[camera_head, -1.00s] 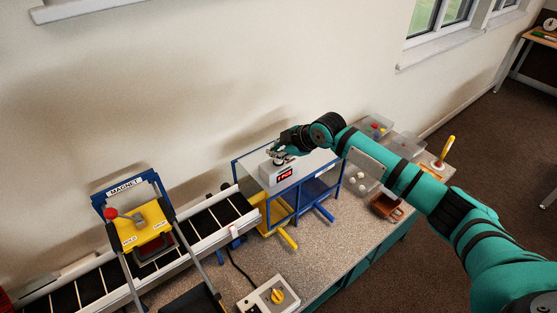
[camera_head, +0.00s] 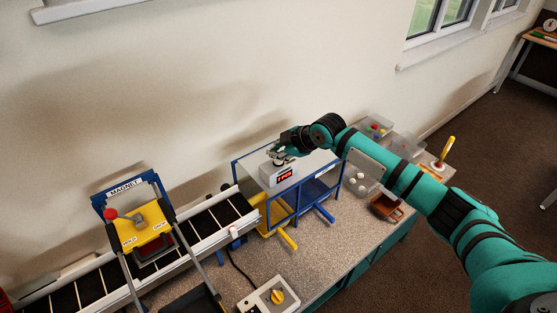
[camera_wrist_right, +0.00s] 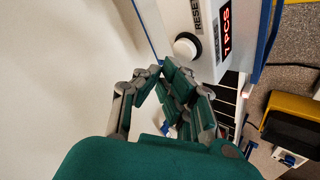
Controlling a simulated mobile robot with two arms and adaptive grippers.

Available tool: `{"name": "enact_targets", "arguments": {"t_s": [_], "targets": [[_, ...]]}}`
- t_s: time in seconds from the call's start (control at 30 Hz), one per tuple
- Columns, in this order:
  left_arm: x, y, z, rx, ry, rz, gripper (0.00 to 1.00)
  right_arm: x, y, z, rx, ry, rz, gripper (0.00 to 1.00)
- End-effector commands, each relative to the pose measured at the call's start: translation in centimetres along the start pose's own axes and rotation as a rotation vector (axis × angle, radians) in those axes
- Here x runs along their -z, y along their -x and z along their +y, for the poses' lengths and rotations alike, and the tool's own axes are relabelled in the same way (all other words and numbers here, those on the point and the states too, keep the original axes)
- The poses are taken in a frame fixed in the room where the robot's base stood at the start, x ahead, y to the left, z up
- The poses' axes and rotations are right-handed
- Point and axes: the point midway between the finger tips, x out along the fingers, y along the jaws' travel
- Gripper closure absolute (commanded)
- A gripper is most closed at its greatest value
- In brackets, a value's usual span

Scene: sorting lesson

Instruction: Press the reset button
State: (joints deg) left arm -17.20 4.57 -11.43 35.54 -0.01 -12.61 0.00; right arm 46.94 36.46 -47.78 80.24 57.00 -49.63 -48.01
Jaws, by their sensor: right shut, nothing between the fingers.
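The white counter box (camera_head: 279,175) stands on top of the blue-framed rack and has a lit red display. In the right wrist view its label reads RESET and its display reads 7 PCS. The reset button (camera_wrist_right: 187,47) is a round white knob in a dark ring on that box, next to the label. My right gripper (camera_head: 279,158) is at the top of the box; its fingers are shut and empty. In the right wrist view its fingertips (camera_wrist_right: 162,70) are close beside the button; I cannot tell whether they touch it. My left gripper is out of view.
The blue rack (camera_head: 318,183) holds up the box, with yellow and blue handles at its front. A conveyor (camera_head: 205,222) with a yellow magnet unit (camera_head: 142,225) lies left. Clear trays and a brown container (camera_head: 385,207) are right.

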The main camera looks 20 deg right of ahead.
Motion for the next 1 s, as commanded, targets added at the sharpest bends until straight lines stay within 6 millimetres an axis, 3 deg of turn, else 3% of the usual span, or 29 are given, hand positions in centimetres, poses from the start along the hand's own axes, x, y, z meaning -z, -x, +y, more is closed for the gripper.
{"name": "enact_targets", "arguments": {"t_s": [1.0], "targets": [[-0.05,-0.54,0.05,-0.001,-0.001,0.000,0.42,-0.66,-0.88,-0.66,0.000,0.000,0.000,1.00]]}}
